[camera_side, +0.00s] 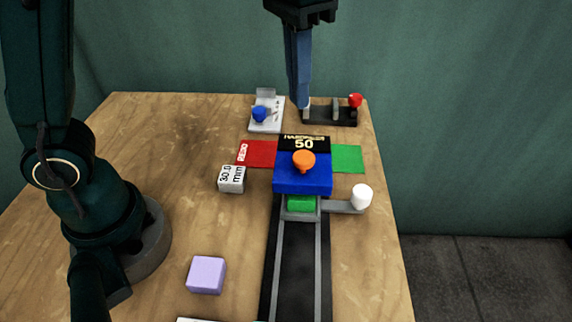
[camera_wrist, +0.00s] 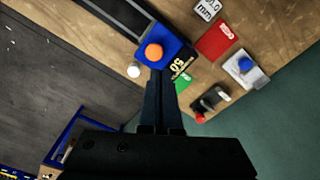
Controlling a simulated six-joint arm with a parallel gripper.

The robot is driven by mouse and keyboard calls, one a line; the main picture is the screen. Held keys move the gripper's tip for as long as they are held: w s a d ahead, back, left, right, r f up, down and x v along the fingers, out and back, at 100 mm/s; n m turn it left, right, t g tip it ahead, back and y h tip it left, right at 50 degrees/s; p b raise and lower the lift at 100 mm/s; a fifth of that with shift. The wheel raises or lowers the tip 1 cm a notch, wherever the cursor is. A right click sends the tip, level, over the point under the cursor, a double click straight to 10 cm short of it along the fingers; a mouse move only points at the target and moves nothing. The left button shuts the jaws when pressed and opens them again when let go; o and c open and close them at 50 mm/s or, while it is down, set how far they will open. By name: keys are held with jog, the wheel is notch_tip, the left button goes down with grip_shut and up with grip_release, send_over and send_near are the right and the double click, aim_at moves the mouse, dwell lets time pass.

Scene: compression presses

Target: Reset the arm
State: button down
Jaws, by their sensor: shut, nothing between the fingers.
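My gripper (camera_side: 304,112) points down with its two fingers together and nothing between them. In the side view its tips overlap the left end of a black fixture with a red knob (camera_side: 356,100); I cannot tell the height between them. In the wrist view the closed fingers (camera_wrist: 160,75) show with their tips close to the blue press block (camera_wrist: 168,47) in the picture.
A white knob (camera_side: 361,196) sticks out right of the dark track (camera_side: 303,265). A red pad (camera_side: 258,153) and a green pad (camera_side: 348,158) flank the press. A white fixture with a blue knob (camera_side: 260,114), a 30.0 mm block (camera_side: 231,179) and a lilac cube (camera_side: 206,275) stand left.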

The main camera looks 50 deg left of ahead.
jog(key=s+a+r+n+t, duration=0.1)
jog(key=s+a+n+t, duration=0.15)
jog(key=s+a, duration=0.4)
jog(key=s+a+f+t, duration=0.1)
jog(key=s+f+t, duration=0.1)
jog(key=s+f, duration=0.2)
notch_tip(320, 180, down, 3)
jog(key=shift+a+r, duration=0.15)
jog(key=shift+r, duration=0.05)
